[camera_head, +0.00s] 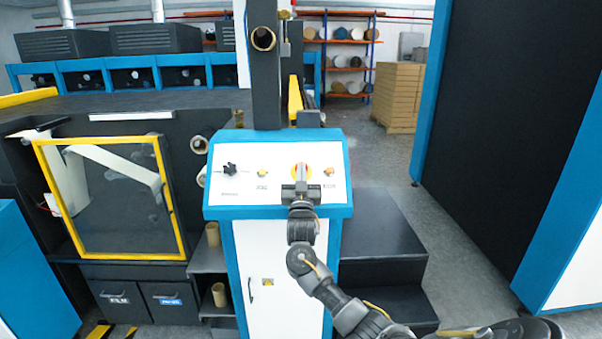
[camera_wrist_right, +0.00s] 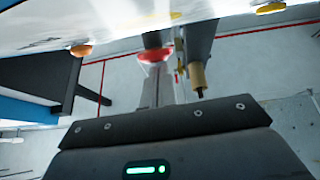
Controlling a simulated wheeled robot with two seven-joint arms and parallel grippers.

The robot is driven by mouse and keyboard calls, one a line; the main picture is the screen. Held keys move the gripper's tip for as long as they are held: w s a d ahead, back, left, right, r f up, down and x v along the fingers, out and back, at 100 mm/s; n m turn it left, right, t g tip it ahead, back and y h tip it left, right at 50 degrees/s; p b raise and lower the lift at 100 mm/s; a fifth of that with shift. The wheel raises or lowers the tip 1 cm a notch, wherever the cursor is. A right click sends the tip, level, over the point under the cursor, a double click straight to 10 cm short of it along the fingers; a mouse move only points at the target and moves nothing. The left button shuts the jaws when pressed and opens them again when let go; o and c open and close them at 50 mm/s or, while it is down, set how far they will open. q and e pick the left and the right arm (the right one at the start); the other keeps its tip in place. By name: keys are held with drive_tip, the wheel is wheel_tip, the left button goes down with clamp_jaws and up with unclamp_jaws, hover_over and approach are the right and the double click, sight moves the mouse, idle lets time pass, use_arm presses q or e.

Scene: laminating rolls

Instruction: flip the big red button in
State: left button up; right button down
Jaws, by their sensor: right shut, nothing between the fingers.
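The big red button (camera_head: 301,170) sits on a yellow surround on the sloped white control panel (camera_head: 236,188) with a blue frame. My right gripper (camera_head: 300,181) is in front of the panel, just below the button in the head view, and partly covers it. In the right wrist view the red button (camera_wrist_right: 155,55) lies right at the tips of the shut, empty fingers (camera_wrist_right: 160,72). I cannot tell whether they touch it. My left gripper is not in view.
Black steps (camera_head: 375,225) stand right of the cabinet. A yellow-framed window (camera_head: 110,195) is at left. Grey floor is free at right.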

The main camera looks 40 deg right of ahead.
drive_tip(key=shift+w+d+f+b, duration=0.2)
drive_tip(key=shift+f+b, duration=0.25)
drive_tip(key=shift+b, duration=0.15)
drive_tip(key=shift+w+d+f+b, duration=0.2)
drive_tip(key=shift+f+b, duration=0.2)
drive_tip(key=shift+b, duration=0.2)
drive_tip(key=shift+r, duration=0.1)
drive_tip(key=shift+a, duration=0.1)
drive_tip(key=shift+a+r+p, duration=0.1)
drive_tip(key=shift+r+p, duration=0.15)
drive_tip(key=shift+p, duration=0.2)
drive_tip(key=s+a+f+b, duration=0.1)
drive_tip(key=s+a+f, duration=0.1)
drive_tip(key=s+a, duration=0.5)
drive_tip(key=shift+s, duration=1)
